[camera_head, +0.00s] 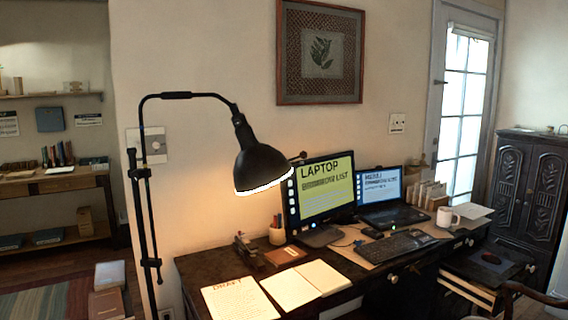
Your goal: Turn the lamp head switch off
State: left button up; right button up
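A black floor lamp stands left of the desk on a thin jointed pole (146,220). Its arm curves over to the right and ends in a black dome-shaped lamp head (262,164) above the desk's left end. The lower rim of the head is bright white, and the wall near it looks warmly lit, so the lamp appears lit. Neither of my grippers shows in the head view.
The dark desk (202,268) holds papers (292,288), a monitor (322,190), a laptop (384,192), a keyboard (398,244) and a white mug (444,217). A chair (535,295) is at the lower right.

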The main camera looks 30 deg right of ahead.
aim_at(237, 122)
jog(key=z, duration=1.85)
jog(key=i+j, duration=0.1)
jog(key=i, duration=0.35)
